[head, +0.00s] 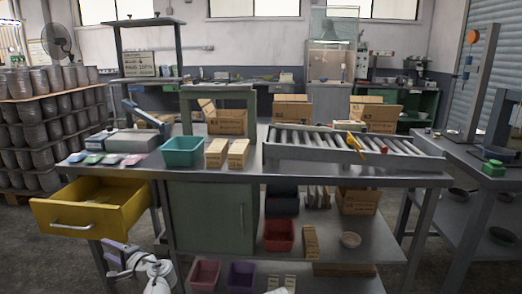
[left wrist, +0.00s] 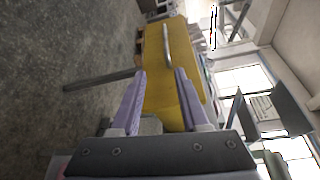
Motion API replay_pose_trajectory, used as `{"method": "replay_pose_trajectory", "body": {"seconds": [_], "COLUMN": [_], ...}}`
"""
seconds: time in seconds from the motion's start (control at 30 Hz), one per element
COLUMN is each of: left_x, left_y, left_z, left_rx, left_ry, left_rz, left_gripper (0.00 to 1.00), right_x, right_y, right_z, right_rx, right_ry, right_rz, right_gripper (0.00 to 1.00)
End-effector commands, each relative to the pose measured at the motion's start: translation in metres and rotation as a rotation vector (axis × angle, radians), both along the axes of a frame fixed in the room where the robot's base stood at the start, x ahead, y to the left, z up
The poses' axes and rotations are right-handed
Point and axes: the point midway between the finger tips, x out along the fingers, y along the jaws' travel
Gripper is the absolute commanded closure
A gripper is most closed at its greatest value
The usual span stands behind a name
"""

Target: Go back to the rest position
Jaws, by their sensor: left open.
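My left gripper (head: 112,258) shows low in the head view, with purple fingers and a white wrist. It is open and empty, below and in front of the open yellow drawer (head: 75,222). In the left wrist view, my left gripper (left wrist: 160,73) has its two fingers apart, with the yellow drawer front (left wrist: 170,85) beyond them and nothing between them. The drawer sticks out from the left end of the workbench (head: 235,178). My right gripper is not in view.
A teal bin (head: 183,152) and small cartons (head: 227,153) stand on the bench. A roller conveyor (head: 345,150) lies at its right. Another table (head: 485,160) stands at the right. Stacked cans are at the far left.

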Motion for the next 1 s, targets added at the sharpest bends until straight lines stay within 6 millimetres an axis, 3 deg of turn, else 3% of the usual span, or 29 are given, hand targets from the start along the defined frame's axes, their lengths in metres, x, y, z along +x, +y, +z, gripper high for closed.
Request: {"method": "replay_pose_trajectory", "body": {"seconds": [0.33,0.57,0.77,0.9,1.0], "left_x": [-0.008,-0.02,-0.043,-0.077,-0.103], "left_y": [-0.033,-0.079,-0.149,-0.223,-0.271], "left_z": [-0.032,-0.071,-0.12,-0.159,-0.178], "left_rx": [-0.179,-0.393,-0.66,-0.901,-1.037], "left_ry": [-0.031,-0.038,0.006,0.103,0.187], "left_rz": [0.023,0.056,0.105,0.159,0.198], "left_gripper": [0.55,0.55,0.55,0.55,0.55], "right_x": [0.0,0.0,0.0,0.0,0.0], "right_y": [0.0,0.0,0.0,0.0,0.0], "right_z": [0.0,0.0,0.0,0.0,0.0], "right_rx": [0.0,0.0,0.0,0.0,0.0], "right_ry": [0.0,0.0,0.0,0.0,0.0], "right_rz": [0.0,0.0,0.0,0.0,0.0], "right_gripper": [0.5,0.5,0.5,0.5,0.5]}}
